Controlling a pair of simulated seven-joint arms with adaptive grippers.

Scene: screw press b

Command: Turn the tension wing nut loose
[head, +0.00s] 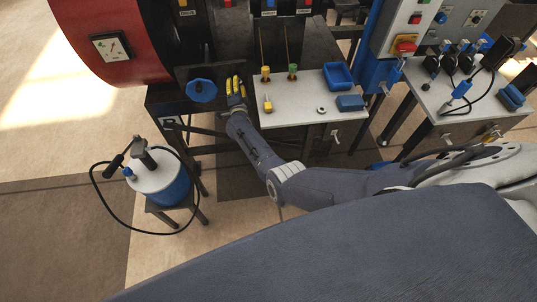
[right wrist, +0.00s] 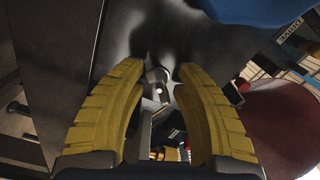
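My right gripper (head: 236,88) reaches in from the right in the head view, at the press front, with its yellow fingers just right of a blue knob (head: 201,90). In the right wrist view my right gripper (right wrist: 161,72) is open, its ribbed yellow fingers well apart. A small grey metal piece with a rounded end (right wrist: 155,77) shows between the fingertips, with no finger clearly touching it. It may be the wing nut, but its wings cannot be made out. In the head view the fingers and dark press hide that spot. My left gripper is not in view.
A white-topped table (head: 300,108) to the right holds screwdrivers, a ring, a blue tray (head: 338,76) and a blue block. A red drum (head: 110,40) stands at left. A blue canister on a stool (head: 172,190) with a looped black hose is at lower left.

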